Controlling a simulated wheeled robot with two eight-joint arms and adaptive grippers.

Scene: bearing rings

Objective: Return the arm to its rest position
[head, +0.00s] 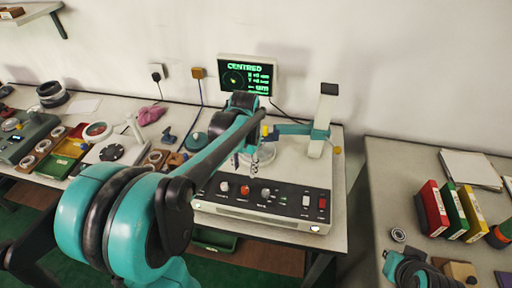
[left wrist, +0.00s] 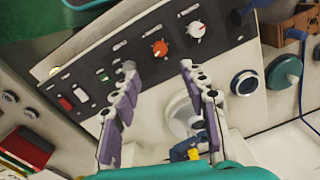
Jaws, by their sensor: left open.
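My left arm reaches from the lower left of the head view across the control box. Its gripper (head: 254,158) hangs above the instrument near the round pale platform (head: 266,152), partly hidden by the forearm. In the left wrist view the two fingers (left wrist: 157,68) are spread apart with nothing between the tips. A pale round part (left wrist: 184,118) shows behind the right finger, partly covered by it. Whether a ring lies on the platform is unclear. My right gripper is not clearly visible; a teal and black part (head: 408,270) shows at the lower right edge.
The control box (head: 262,203) has knobs and switches below the gripper. An upright post (head: 323,120) with a side arm stands to the right. A monitor (head: 248,76) reads CENTRED. The left bench holds rings and trays; the right table holds coloured binders (head: 452,212).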

